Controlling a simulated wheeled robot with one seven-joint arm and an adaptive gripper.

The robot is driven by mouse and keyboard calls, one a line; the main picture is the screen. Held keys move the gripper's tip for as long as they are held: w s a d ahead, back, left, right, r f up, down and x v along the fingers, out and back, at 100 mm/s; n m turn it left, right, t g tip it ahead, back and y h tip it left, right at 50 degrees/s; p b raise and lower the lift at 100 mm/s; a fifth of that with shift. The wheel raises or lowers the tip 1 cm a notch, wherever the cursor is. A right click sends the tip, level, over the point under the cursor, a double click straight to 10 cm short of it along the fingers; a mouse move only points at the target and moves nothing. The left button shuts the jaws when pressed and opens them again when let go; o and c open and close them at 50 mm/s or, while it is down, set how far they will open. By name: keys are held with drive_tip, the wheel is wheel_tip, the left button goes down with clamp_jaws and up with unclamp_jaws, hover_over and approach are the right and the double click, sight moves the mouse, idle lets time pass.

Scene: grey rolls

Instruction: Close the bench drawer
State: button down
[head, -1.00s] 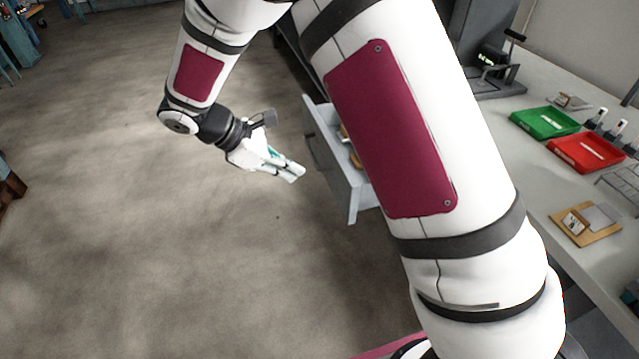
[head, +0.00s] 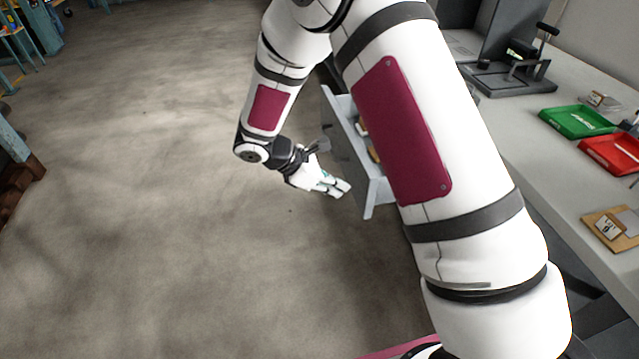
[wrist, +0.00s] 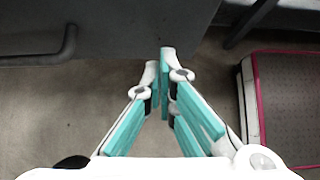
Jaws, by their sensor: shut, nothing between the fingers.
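The bench drawer (head: 378,190) stands pulled out from under the bench in the head view. Its grey front faces left, and my upper arm hides part of its inside. In the wrist view the drawer front (wrist: 120,25) fills the top left, with its dark bar handle (wrist: 50,50) at the left. My gripper (head: 342,190) is shut and empty, just left of the drawer front near its lower end. In the wrist view the fingertips (wrist: 160,58) reach the front's lower edge, right of the handle; I cannot tell if they touch it.
The bench top (head: 545,150) runs along the right with a green tray (head: 577,122), a red tray (head: 612,154), a wooden board (head: 610,228) and a dark fixture (head: 510,75). Small items lie in the drawer. The floor (head: 150,200) to the left is clear.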

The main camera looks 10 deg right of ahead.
drive_tip(key=shift+d, duration=1.05)
drive_tip(key=shift+d, duration=0.1)
drive_tip(key=d, duration=3.1)
drive_tip(key=shift+d, duration=0.4)
drive_tip(key=shift+d+r, duration=0.1)
drive_tip(key=a, duration=0.4)
drive_tip(key=shift+a+p, duration=0.15)
drive_tip(key=shift+p, duration=0.25)
drive_tip(key=p+v, duration=0.2)
drive_tip(key=v, duration=0.8)
drive_tip(key=shift+a, duration=0.15)
